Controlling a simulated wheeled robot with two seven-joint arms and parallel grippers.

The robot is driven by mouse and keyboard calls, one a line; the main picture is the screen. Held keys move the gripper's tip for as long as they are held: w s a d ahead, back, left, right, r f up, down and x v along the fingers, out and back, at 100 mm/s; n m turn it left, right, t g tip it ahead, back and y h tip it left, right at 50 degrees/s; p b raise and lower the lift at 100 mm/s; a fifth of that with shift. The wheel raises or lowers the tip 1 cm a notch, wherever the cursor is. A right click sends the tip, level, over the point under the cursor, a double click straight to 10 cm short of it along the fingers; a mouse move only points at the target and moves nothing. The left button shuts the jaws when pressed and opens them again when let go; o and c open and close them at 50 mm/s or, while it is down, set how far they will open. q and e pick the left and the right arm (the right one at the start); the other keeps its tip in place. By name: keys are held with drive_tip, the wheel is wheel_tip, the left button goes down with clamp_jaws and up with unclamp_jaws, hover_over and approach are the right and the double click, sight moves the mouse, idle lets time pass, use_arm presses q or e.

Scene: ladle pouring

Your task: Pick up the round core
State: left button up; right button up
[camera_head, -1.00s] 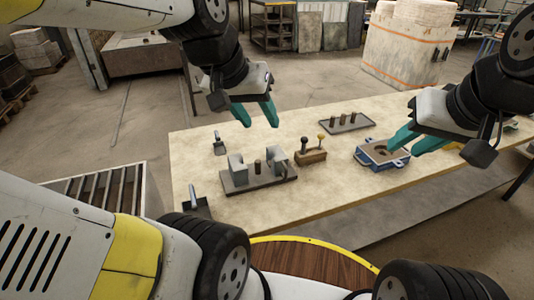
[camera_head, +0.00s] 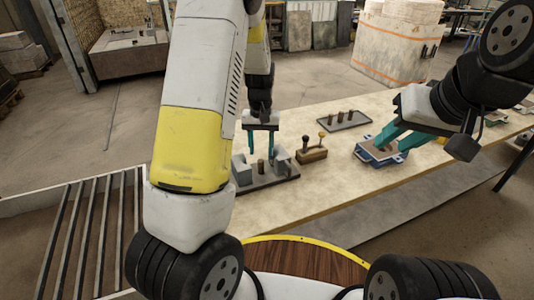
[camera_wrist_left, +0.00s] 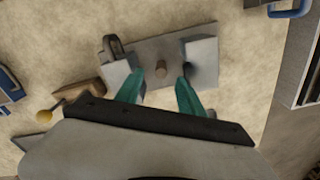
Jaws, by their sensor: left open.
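A round brown core (camera_head: 261,166) stands upright on a grey base plate (camera_head: 286,174) between two grey blocks. It also shows in the left wrist view (camera_wrist_left: 161,69). My left gripper (camera_head: 262,152) is open, fingers pointing down, above the core. In the left wrist view its two teal fingers (camera_wrist_left: 160,80) lie on either side of the core with a gap to it; the height difference is hard to judge. My right gripper (camera_head: 383,143) is open over the blue mould box (camera_head: 367,159) and hides part of it.
A wooden block with two upright knobs (camera_head: 312,155) stands just right of the plate. A dark tray (camera_head: 358,123) with several upright pegs lies behind it. The front right of the table (camera_head: 330,190) is clear. My left arm hides the table's left end.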

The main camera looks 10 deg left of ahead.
sight(261, 161)
use_arm(q)
drive_tip(key=f, duration=0.8)
drive_tip(key=shift+w+a, duration=0.2)
drive_tip(key=shift+w, duration=0.05)
drive_tip(key=shift+c, duration=0.3)
drive_tip(key=c, duration=0.9)
